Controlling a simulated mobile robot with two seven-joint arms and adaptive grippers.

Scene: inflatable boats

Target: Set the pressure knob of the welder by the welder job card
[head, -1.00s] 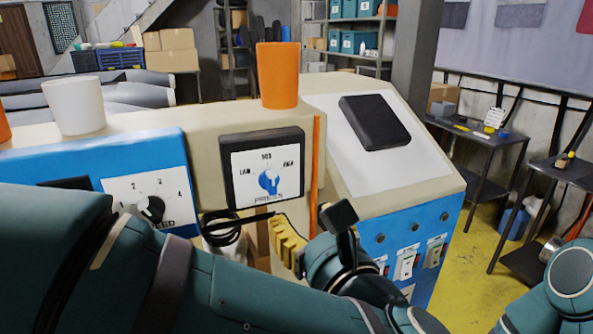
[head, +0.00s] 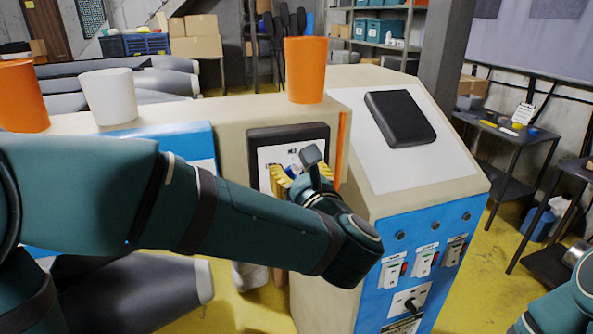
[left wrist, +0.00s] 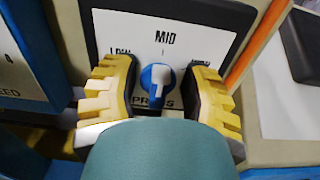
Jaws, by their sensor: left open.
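The pressure knob (left wrist: 157,86) is blue with a white bar, on a white dial plate marked LOW, MID and HIGH. In the left wrist view the bar runs nearly upright, in line with MID; which end points is unclear. My left gripper (left wrist: 160,78) is open, its yellow ridged fingers on either side of the knob with gaps visible. In the head view the left gripper (head: 291,174) is at the dial (head: 272,153) of the welder (head: 232,119) and partly hides it. A small white card (head: 523,113) stands on a side table; its print is unreadable. My right gripper is out of view.
An orange cup (head: 306,70) stands on top just above the dial. A white cup (head: 109,96) and another orange cup (head: 22,97) stand to the left. A sloped console with a black pad (head: 400,118) and switches (head: 425,261) is right of the dial.

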